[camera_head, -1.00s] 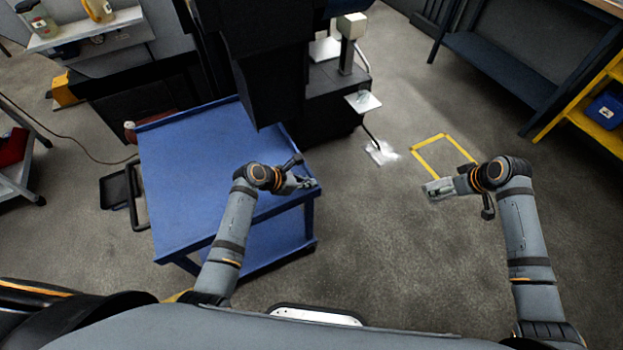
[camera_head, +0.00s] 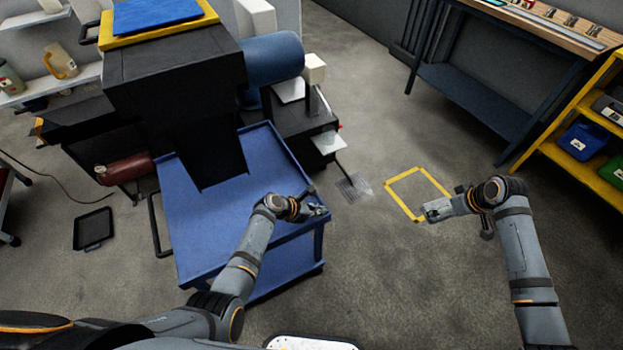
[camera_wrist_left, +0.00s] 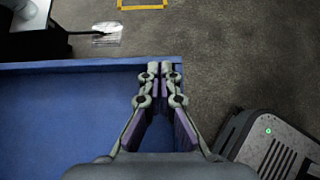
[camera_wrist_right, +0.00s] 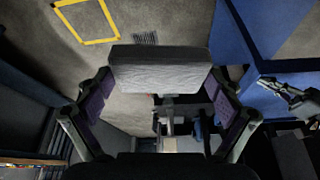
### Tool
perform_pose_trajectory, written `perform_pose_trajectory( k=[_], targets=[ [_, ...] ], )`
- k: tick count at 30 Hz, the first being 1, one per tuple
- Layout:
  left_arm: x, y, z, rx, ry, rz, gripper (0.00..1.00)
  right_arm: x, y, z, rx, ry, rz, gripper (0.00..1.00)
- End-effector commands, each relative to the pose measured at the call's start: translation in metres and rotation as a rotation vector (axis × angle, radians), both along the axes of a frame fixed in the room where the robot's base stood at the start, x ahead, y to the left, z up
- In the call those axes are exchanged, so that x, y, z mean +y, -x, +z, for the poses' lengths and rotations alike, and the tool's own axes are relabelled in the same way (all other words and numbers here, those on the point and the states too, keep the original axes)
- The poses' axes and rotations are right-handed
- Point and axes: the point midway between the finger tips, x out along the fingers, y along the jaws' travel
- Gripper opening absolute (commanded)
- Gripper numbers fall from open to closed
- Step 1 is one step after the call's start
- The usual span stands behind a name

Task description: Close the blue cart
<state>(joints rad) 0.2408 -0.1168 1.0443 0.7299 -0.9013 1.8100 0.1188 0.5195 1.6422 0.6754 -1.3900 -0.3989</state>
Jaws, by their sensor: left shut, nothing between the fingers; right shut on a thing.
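The blue cart (camera_head: 205,225) stands left of centre in the head view, with a flat top and a lower shelf. Its top also fills the left of the left wrist view (camera_wrist_left: 70,115). My left gripper (camera_head: 320,209) is shut and empty at the cart's right side, close to a top corner. In the left wrist view its fingertips (camera_wrist_left: 160,68) are together over the cart's rim; contact is unclear. My right gripper (camera_head: 431,212) is shut on a pale grey block (camera_wrist_right: 160,75), held above the floor, right of the cart.
A black machine (camera_head: 175,80) overhangs the cart's far part. Yellow floor tape (camera_head: 402,178) marks a square near my right gripper. A dark tray (camera_head: 93,228) lies on the floor at left. A workbench (camera_head: 480,85) and yellow shelf (camera_head: 570,170) stand at right. Floor between cart and shelf is mostly clear.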

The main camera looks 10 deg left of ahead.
Motion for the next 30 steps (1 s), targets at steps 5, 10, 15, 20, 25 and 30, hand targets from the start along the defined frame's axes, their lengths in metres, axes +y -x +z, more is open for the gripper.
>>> perform_pose_trajectory(
  k=[5,10,15,20,25,30],
  targets=[
    [-0.002,-0.001,0.001,-0.002,0.003,0.001,0.00,0.000,0.000,0.000,0.000,0.000,0.000,0.59],
    [-0.003,-0.002,0.001,-0.002,0.003,0.001,0.00,0.000,0.000,0.000,0.000,0.000,0.000,0.59],
    [-0.003,-0.002,0.001,-0.003,0.004,0.001,0.00,0.000,0.000,0.000,0.000,0.000,0.000,0.59],
    [-0.001,-0.001,0.003,-0.003,0.005,0.001,0.00,0.000,0.000,0.000,0.000,0.000,0.000,0.59],
    [0.014,0.010,0.017,-0.005,0.002,0.002,0.00,0.000,0.000,0.000,0.000,0.000,0.000,0.59],
    [0.040,0.026,0.043,-0.005,-0.001,0.002,0.00,0.000,0.000,0.000,0.000,0.000,0.000,0.59]
  ],
)
